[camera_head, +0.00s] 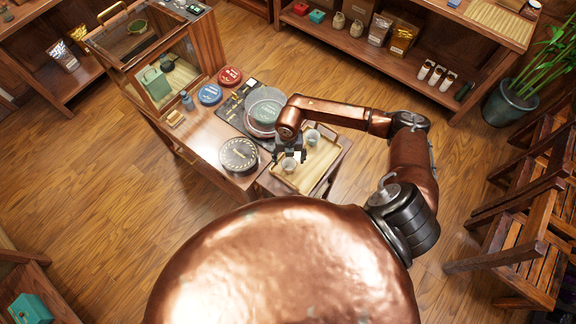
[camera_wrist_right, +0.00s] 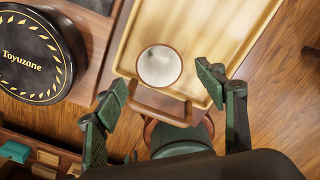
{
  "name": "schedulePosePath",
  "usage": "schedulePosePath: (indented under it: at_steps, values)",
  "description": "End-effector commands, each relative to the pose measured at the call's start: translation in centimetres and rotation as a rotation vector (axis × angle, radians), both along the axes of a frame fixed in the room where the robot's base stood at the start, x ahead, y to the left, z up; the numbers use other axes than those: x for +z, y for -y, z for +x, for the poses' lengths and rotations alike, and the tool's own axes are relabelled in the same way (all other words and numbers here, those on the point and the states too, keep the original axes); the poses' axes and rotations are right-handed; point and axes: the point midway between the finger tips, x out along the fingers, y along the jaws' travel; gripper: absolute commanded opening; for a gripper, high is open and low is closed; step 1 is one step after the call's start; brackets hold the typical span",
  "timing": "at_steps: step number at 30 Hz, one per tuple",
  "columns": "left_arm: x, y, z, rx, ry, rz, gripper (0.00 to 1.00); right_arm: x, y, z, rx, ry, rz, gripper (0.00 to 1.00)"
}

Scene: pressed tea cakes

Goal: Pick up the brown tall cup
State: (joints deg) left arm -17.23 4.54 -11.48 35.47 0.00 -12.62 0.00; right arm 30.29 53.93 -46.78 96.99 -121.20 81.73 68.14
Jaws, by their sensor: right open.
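A round cup with a white inside and a thin brown rim (camera_wrist_right: 160,66) stands upright on the light wooden tray (camera_wrist_right: 222,30), near its handled end, in the right wrist view. Seen from above, its height and outer wall are hidden. My right gripper (camera_wrist_right: 165,84) is open, with one dark green finger at either side in the picture, and the cup lies just beyond the fingertips, apart from them. In the head view my right gripper (camera_head: 290,153) hangs over the tray's left part, close to a small cup (camera_head: 288,165). My left gripper is not in view.
Another pale cup (camera_head: 313,138) stands farther back on the tray. A black round tea-cake box (camera_head: 239,155) lies left of the tray.

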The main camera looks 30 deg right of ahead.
Motion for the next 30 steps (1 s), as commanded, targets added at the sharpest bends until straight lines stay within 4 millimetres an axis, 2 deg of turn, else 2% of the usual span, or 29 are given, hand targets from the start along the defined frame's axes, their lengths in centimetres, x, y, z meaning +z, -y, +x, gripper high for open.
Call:
schedulePosePath:
  at_steps: [13,21,30]
  values:
    - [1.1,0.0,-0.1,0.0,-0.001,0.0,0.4,-5.4,0.0,0.3,0.003,-0.001,0.005,0.65]
    - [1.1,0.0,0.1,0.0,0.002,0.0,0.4,-5.7,0.0,0.4,0.006,0.001,0.005,0.65]
    - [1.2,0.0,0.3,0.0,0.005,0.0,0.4,-5.7,0.0,0.4,0.006,0.001,0.005,0.44]
